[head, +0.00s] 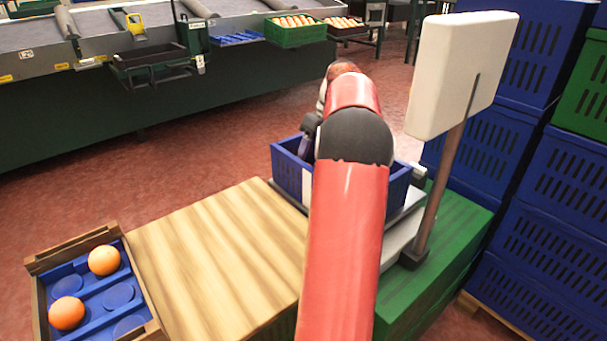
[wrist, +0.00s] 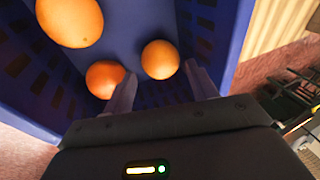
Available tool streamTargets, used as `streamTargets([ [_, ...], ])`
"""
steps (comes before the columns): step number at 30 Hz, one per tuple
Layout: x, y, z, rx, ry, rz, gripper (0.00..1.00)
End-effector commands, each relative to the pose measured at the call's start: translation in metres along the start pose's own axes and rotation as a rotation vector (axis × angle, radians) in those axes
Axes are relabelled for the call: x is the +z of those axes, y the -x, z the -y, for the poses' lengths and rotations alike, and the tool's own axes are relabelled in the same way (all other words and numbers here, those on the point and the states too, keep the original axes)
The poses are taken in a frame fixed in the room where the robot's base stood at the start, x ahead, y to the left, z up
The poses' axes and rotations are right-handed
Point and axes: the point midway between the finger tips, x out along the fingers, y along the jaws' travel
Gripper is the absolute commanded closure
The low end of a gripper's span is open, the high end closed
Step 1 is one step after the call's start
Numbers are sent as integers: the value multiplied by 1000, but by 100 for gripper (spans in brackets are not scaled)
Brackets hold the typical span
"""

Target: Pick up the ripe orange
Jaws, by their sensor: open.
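My gripper (wrist: 160,72) is open, its two fingers reaching down into a blue crate (wrist: 240,20). Three oranges show in the wrist view. One orange (wrist: 160,58) lies ahead of the gap between the fingertips. A second, deeper orange one (wrist: 102,78) is beside the left finger and partly behind it. A larger-looking one (wrist: 70,20) is at the upper left, cut by the frame edge. I cannot tell surely which is the ripe one.
A wooden-framed tray (head: 118,295) with blue cups holds two oranges (head: 104,260) at the lower left. A bare wooden board (head: 215,255) lies between it and the crate. A scale display (head: 460,70) on a post and stacked blue crates (head: 545,215) stand right.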

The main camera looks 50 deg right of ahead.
Motion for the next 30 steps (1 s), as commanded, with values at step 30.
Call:
streamTargets([
  [30, -4, -47, -1, 1, 0, 0, 73],
])
